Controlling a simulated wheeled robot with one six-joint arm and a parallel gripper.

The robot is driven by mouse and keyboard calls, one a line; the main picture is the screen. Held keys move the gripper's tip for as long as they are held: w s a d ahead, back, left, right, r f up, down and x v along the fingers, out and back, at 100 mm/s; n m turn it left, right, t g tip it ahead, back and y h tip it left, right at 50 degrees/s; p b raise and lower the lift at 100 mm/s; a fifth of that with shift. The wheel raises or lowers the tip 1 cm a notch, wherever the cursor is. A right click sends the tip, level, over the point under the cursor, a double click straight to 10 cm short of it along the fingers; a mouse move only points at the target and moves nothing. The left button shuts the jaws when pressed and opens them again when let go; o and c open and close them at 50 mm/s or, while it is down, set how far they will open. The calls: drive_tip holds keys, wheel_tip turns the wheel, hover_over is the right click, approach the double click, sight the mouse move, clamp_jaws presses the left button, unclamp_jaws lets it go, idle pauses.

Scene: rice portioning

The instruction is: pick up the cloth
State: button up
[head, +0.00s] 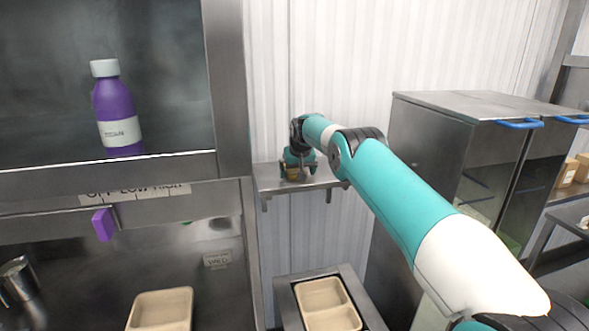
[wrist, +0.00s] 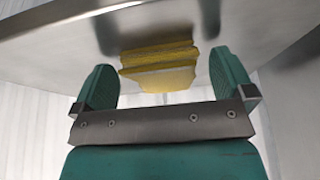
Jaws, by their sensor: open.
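The yellow cloth (wrist: 160,66) lies folded on a metal shelf, between the two fingers of my gripper in the wrist view. My gripper (wrist: 160,85) is open, with one green finger on each side of the cloth and a visible gap to both. In the head view, my gripper (head: 297,167) is over the small wall shelf (head: 325,179), and a bit of the cloth (head: 293,174) shows there. Most of the cloth is hidden by my gripper in that view.
A steel cabinet (head: 440,150) with blue handles stands right of the shelf. A steel frame post (head: 228,90) stands left of it. A purple bottle (head: 115,110) is behind the left opening. Beige trays (head: 325,300) sit below the shelf.

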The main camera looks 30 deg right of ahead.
drive_tip(key=c, duration=0.9)
